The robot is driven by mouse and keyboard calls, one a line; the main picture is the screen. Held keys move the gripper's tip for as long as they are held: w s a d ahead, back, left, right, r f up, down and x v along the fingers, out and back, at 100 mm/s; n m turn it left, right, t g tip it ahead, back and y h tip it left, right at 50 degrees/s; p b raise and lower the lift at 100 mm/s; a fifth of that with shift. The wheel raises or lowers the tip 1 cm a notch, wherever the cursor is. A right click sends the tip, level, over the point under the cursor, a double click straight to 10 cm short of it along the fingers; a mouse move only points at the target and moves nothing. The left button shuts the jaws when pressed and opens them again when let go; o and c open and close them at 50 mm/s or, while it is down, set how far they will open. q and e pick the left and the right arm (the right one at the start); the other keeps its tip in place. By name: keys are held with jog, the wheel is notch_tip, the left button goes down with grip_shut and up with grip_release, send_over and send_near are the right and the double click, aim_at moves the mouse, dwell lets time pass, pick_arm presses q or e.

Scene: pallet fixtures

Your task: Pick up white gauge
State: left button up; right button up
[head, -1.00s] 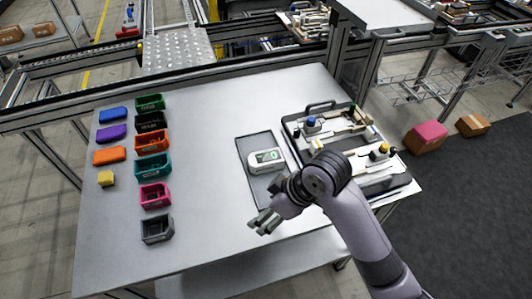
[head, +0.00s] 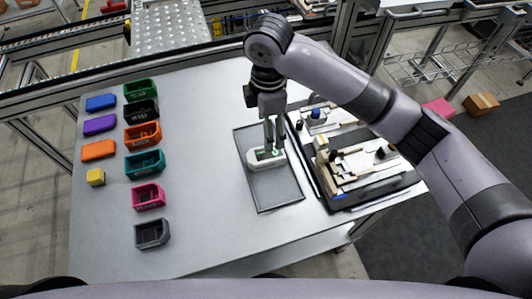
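The white gauge (head: 254,163) with its small screen lies on the grey tray (head: 276,193) in the middle of the table. My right gripper (head: 275,151) points down over it, with its fingertips at the gauge's far right part. The fingers cover part of the gauge and its screen. I cannot tell whether they touch it or have closed on it. My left gripper is not in view.
A black pallet fixture (head: 323,181) with several parts stands right of the tray. Several coloured bins, such as the teal one (head: 146,164), and blocks, such as the orange one (head: 98,150), line the left. The table (head: 205,165) between is clear.

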jog(key=p, duration=0.1)
send_over(266, 154)
jog(key=f, duration=0.6)
jog(key=shift+d+f, duration=0.25)
jog(key=shift+f, duration=0.5)
jog(key=shift+a+f+p, duration=0.1)
jog(key=shift+f+p, duration=0.25)
notch_tip(266, 154, down, 4)
jog(key=shift+a+r+p, duration=0.15)
jog(key=shift+r+p, duration=0.05)
jog(key=shift+p, duration=0.35)
jog(key=shift+w+f, duration=0.1)
jog(key=shift+f, duration=0.3)
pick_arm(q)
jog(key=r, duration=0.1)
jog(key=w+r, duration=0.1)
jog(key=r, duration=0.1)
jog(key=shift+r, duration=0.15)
pick_arm(e)
jog(key=c, duration=1.4)
